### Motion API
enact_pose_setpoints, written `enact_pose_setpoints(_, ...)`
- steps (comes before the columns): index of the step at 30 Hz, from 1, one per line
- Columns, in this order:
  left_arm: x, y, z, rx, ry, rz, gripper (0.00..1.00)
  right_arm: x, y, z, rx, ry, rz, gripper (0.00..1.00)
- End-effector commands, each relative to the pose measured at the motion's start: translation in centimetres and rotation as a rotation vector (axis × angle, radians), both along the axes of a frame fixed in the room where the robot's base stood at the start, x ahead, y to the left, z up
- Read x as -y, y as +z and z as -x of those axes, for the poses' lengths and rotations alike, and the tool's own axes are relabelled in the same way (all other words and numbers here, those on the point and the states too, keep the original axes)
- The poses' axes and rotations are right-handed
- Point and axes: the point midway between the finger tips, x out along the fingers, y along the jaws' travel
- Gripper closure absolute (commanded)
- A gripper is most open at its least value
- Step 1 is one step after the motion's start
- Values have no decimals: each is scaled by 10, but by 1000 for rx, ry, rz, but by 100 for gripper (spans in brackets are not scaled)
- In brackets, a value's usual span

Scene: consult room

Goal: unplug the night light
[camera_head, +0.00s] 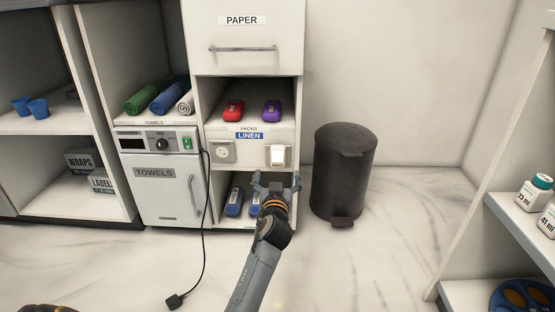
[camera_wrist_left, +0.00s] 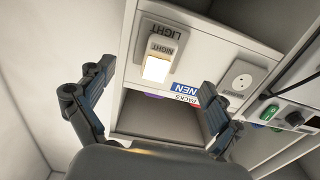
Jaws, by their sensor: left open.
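The night light (camera_head: 278,156) is a small white block with a glowing lower part, plugged into the right side of the panel under the linen packs. In the left wrist view the night light (camera_wrist_left: 159,56) shows upside down with the words "NIGHT LIGHT", ahead of and between the fingers. My left gripper (camera_head: 276,182) is open, just below and in front of the night light, and not touching it as far as I can see. The same gripper shows in the wrist view (camera_wrist_left: 150,95) with its fingers spread wide. My right gripper is not in view.
A bare socket (camera_head: 222,151) sits left of the night light. A black cord with a loose plug (camera_head: 174,301) hangs from the towel warmer (camera_head: 158,143). A dark bin (camera_head: 343,172) stands close on the right. Blue items (camera_head: 234,202) lie on the shelf below.

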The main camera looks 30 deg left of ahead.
Motion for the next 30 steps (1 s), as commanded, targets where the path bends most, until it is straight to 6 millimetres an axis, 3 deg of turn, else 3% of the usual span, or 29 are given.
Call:
enact_pose_setpoints(13, -31, -2, -50, 0, 1, 0, 8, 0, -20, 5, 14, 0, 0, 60)
enact_pose_setpoints(30, -36, 0, -58, -1, 0, -1, 8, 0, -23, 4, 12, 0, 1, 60)
